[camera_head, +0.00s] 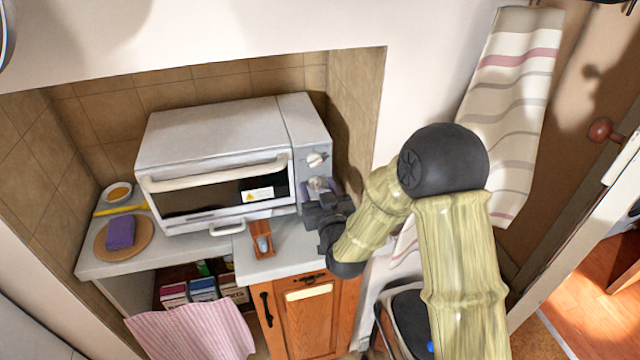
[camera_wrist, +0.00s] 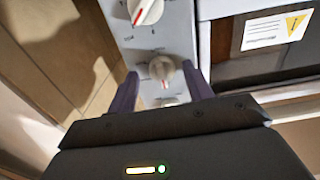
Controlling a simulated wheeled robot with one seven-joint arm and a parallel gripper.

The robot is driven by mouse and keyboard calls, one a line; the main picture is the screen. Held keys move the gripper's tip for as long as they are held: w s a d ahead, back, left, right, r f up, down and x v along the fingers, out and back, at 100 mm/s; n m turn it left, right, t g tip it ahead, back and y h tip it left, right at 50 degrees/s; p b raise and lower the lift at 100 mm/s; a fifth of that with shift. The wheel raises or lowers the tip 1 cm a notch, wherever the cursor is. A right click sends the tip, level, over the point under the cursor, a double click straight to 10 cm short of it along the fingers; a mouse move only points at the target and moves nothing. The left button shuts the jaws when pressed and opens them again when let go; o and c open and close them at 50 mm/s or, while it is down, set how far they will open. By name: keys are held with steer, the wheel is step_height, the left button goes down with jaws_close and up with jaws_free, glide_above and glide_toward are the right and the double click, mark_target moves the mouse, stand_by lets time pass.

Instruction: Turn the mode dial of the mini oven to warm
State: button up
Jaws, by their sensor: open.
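The mini oven (camera_head: 215,135) is a white box with a shut glass door and a column of dials on its right side. An upper dial (camera_head: 316,159) is clear of my gripper (camera_head: 320,190). The middle dial (camera_wrist: 161,68) is white with a red mark and lies between my two purple fingers in the wrist view (camera_wrist: 162,84). The fingers are open on either side of it; contact cannot be told. Another dial (camera_wrist: 145,11) shows at the wrist view's top edge, and one more is partly hidden near the gripper body. I cannot read which dial is mode.
The oven stands in a tiled alcove on a counter (camera_head: 275,262). A wooden holder (camera_head: 263,240) is in front, and a purple sponge (camera_head: 121,232) lies on a round board at left. The alcove's right wall (camera_head: 352,120) is close beside the dials. A striped towel (camera_head: 515,100) hangs at right.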

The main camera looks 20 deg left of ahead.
steer(key=shift+s, duration=0.1)
steer(key=shift+c, duration=0.2)
steer(key=shift+s+a, duration=0.1)
steer(key=c, duration=0.9)
steer(key=shift+f+m+b, duration=0.15)
steer(key=shift+m+b, duration=0.25)
steer(key=shift+b, duration=0.15)
steer(key=shift+m+b, duration=0.5)
steer(key=shift+b, duration=0.15)
steer(key=m+b, duration=0.3)
steer(key=shift+f, duration=0.15)
steer(key=m+b, duration=0.3)
steer(key=shift+m, duration=0.3)
steer(key=shift+m+b, duration=1.35)
steer(key=shift+m, duration=0.35)
steer(key=shift+r, duration=0.2)
